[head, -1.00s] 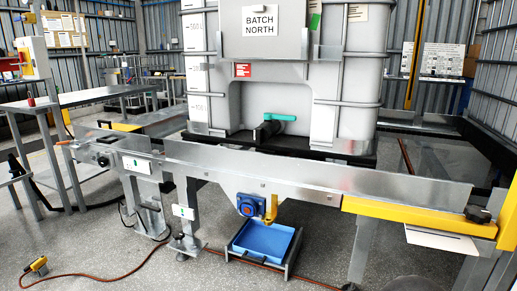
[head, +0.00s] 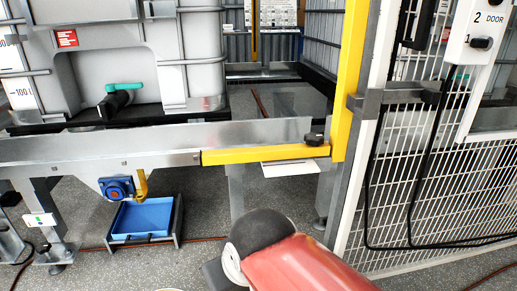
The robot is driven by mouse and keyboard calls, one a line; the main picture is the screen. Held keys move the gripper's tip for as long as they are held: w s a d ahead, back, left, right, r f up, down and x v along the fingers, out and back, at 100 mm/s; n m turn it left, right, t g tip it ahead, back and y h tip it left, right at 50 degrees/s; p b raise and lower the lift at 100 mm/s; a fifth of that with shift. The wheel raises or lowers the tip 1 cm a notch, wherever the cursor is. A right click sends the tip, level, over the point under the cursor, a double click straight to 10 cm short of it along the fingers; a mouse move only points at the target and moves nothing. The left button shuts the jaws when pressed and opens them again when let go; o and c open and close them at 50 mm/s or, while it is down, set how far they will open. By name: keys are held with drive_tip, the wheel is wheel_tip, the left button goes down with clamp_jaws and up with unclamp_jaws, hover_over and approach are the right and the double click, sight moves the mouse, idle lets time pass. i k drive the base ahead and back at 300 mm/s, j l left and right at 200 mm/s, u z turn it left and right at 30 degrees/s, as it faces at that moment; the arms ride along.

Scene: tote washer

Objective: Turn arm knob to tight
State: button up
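A black lobed knob (head: 314,139) sits on top of the right end of a yellow horizontal arm (head: 265,154), beside a yellow upright post. Its marking, if any, is too small to read. A white card (head: 290,166) shows just under the yellow arm. My own red and dark grey arm link reaches in from the bottom, in front of and below the knob and apart from it in the picture. My gripper is not visible.
A white mesh guard (head: 430,180) with a yellow and grey post (head: 350,80) stands right of the knob. A switch box marked DOOR (head: 488,35) hangs upper right. A metal chute (head: 100,147) runs left, with a blue tray (head: 142,217) below. A grey tank stands behind.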

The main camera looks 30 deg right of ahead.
sight(312, 138)
drive_tip(key=z, duration=1.25)
drive_tip(key=j+z, duration=0.25)
drive_tip(key=j, duration=0.2)
drive_tip(key=k, duration=0.05)
